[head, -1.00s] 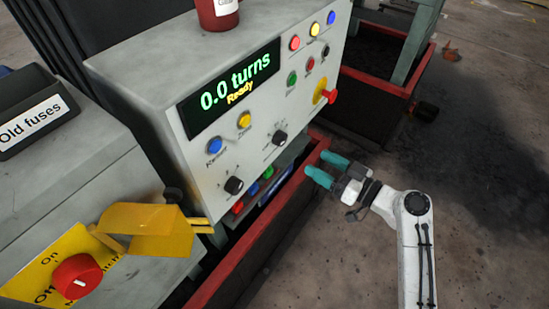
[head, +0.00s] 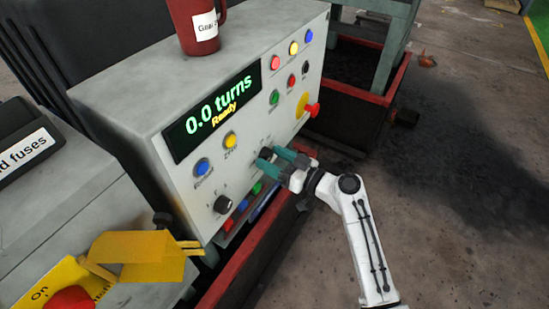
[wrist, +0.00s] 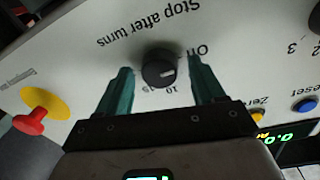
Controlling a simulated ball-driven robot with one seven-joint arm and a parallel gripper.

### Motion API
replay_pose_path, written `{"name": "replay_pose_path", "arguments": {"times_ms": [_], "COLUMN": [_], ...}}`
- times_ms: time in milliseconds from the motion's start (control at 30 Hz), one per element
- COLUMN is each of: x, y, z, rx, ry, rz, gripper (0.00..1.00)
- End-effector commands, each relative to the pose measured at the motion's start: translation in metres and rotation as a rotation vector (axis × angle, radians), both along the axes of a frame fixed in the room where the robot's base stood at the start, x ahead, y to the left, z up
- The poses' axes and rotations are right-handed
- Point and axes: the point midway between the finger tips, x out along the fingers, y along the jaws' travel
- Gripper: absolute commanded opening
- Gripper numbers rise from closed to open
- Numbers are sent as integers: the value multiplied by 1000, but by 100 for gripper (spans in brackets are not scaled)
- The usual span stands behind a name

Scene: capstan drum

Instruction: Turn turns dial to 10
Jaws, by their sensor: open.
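The turns dial is a small black knob (wrist: 158,68) labelled "Stop after turns" in the wrist view, where the lettering is upside down. Its white mark points right, on the side of the word "Off"; a "10" is printed just below the knob in that view. In the head view the dial (head: 266,154) is partly hidden by my fingers. My gripper (head: 276,157) is open at the panel, its teal fingers either side of the dial. In the wrist view a gap shows between each finger and the knob.
The display (head: 213,110) reads "0.0 turns" and "Ready". Another black knob (head: 223,204) and blue (head: 203,167) and yellow (head: 230,140) buttons are nearby. A red emergency button (head: 312,111) sits to the right. A red-edged trough (head: 240,262) runs below the panel.

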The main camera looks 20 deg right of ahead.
Motion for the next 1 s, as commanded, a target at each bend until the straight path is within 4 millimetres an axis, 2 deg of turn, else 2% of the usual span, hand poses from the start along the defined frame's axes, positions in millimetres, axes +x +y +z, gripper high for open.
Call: {"name": "replay_pose_path", "arguments": {"times_ms": [167, 767, 1000], "x": [0, 0, 0], "y": [0, 0, -1], "z": [0, 0, 0], "rx": [0, 0, 18], "ry": [0, 0, 13], "rz": [0, -1, -1], "gripper": [68, 12, 12]}}
